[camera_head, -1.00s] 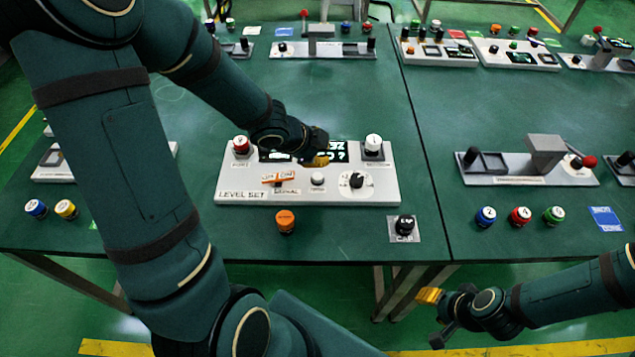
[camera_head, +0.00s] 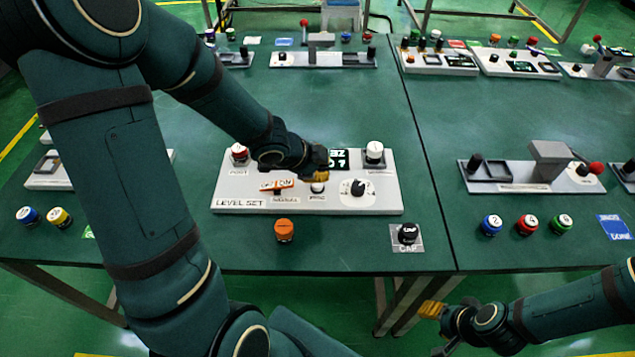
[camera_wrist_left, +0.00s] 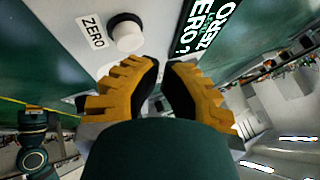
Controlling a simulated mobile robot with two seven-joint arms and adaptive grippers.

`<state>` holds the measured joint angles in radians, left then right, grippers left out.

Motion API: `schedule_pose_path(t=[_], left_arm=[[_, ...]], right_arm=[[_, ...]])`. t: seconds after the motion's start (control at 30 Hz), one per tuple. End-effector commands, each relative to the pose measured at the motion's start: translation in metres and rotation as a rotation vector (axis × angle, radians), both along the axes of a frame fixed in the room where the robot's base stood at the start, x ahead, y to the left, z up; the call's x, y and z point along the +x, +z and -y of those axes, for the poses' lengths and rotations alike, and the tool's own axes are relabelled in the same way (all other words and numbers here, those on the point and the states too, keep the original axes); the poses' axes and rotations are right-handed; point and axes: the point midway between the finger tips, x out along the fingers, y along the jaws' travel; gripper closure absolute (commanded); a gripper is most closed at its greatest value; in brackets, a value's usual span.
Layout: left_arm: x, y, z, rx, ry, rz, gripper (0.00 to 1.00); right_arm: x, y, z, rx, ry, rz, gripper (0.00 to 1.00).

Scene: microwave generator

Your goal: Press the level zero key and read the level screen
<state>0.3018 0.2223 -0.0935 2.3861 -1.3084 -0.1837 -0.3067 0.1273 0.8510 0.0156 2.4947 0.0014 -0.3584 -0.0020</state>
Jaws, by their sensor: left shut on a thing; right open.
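The grey-white LEVEL SET panel (camera_head: 235,190) stands on the green table. Its white zero key (camera_head: 318,187) is just below my left gripper (camera_head: 320,168). In the left wrist view the zero key (camera_wrist_left: 126,36) sits beside its ZERO label, above and left of my orange fingertips (camera_wrist_left: 163,68). The fingers are close together, and no held object shows between them. Contact with the key cannot be told. The level screen (camera_head: 340,158) is lit and partly covered by the gripper; in the left wrist view its text (camera_wrist_left: 205,28) is rotated and cut off. My right gripper (camera_head: 437,328) is open and empty.
The panel also bears a red-and-white knob (camera_head: 239,152), a white knob (camera_head: 374,151), an orange switch (camera_head: 277,185) and a black dial (camera_head: 358,188). An orange button (camera_head: 284,230) and a black cap (camera_head: 408,233) stand in front. My left arm covers the table's left part.

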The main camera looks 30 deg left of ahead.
Motion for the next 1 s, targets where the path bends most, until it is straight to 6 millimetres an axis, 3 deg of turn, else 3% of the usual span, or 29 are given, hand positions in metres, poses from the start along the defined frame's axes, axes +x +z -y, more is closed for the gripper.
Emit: schedule_pose_path(t=[1.0], left_arm=[[-0.0001,-0.0089,-0.0002,0.0,0.0,0.0,1.0]], right_arm=[[-0.0001,-0.0044,0.0,0.0,0.0,0.0,0.53]])
